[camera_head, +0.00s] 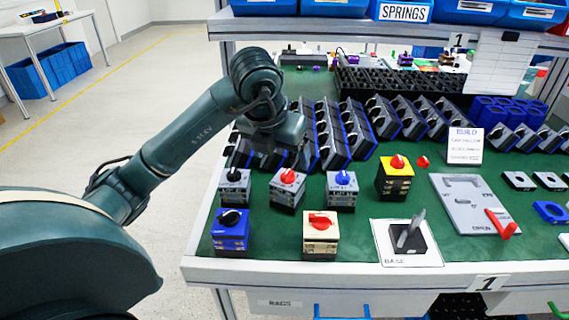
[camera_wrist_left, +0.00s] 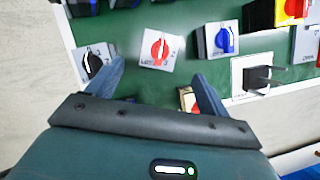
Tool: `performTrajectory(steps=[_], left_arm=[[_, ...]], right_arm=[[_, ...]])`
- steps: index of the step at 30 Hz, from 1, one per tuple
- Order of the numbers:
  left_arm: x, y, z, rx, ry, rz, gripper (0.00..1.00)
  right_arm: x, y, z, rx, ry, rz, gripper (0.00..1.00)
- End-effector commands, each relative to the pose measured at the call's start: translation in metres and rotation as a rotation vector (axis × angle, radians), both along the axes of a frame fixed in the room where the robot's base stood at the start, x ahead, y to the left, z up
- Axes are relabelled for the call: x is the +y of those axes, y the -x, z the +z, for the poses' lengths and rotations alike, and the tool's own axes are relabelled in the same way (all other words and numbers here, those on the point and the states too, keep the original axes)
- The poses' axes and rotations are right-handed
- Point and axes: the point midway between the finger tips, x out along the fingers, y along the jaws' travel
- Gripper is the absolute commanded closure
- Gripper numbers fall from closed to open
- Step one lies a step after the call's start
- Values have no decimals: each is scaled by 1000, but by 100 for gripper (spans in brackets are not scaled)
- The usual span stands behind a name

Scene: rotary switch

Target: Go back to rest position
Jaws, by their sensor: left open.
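My left arm reaches in from the left in the head view, and its left gripper (camera_head: 246,158) hangs over the left part of the green table (camera_head: 370,215). In the left wrist view the left gripper's (camera_wrist_left: 160,84) two fingers are spread with nothing between them. Below and ahead of it are grey switches with a black knob (camera_head: 234,180), a red knob (camera_head: 288,184) and a blue knob (camera_head: 342,185). They also show in the left wrist view: black (camera_wrist_left: 93,63), red (camera_wrist_left: 160,48), blue (camera_wrist_left: 222,40). My right gripper is not in view.
Nearer the front edge stand a blue switch (camera_head: 230,230), a beige switch with a red knob (camera_head: 321,235) and a base plate (camera_head: 414,248). A yellow switch (camera_head: 395,178) stands further right.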

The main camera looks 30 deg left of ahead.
Motion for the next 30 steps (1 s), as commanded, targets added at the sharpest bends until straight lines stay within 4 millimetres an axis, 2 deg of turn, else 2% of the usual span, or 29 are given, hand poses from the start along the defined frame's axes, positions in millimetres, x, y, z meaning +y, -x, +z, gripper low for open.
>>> performTrajectory(steps=[1,6,23,26,27,30], left_arm=[[0,2,8,-1,-2,-1,20],[-1,7,17,1,-1,-1,20],[-1,7,19,2,-1,-1,20],[-1,7,34,1,-1,-1,20],[-1,7,44,1,-1,-1,20],[-1,7,75,1,-1,-1,20]], right_arm=[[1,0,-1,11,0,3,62],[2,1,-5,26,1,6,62],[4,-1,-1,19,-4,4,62],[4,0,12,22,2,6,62],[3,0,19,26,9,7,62],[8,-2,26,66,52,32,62]])
